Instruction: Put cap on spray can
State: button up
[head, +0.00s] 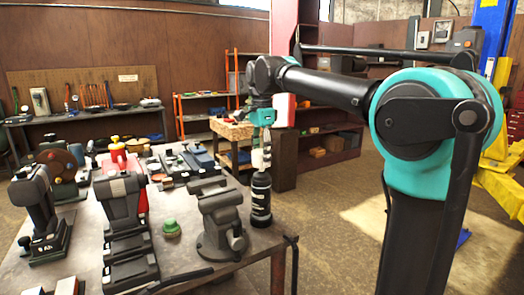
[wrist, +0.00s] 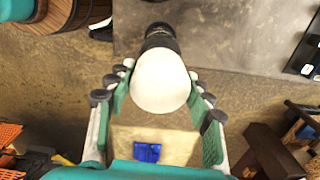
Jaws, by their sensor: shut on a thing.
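The spray can (head: 261,200) is black with white markings and stands upright near the right edge of the workbench (head: 185,250). It also shows as a dark cylinder in the wrist view (wrist: 160,37), partly hidden behind the white cap (wrist: 160,82). The cap lies between my fingertips. My gripper (wrist: 160,74) is shut on it, and it also shows in the head view (head: 261,150) directly above the can. The cap looks lined up with the can's top. I cannot tell whether the cap is touching or seated on it.
A grey vise (head: 218,218) stands close left of the can. A small green object (head: 172,228) and several power tools crowd the bench further left. A wooden-topped cart (head: 232,130) and shelves stand behind. Open floor lies right of the bench.

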aim_at(261, 168)
jog(key=shift+f, duration=1.6)
jog(key=shift+f, duration=0.6)
jog(key=o, duration=0.5)
jog(key=shift+o, duration=0.2)
jog(key=shift+r, duration=0.1)
jog(key=shift+r, duration=5.4)
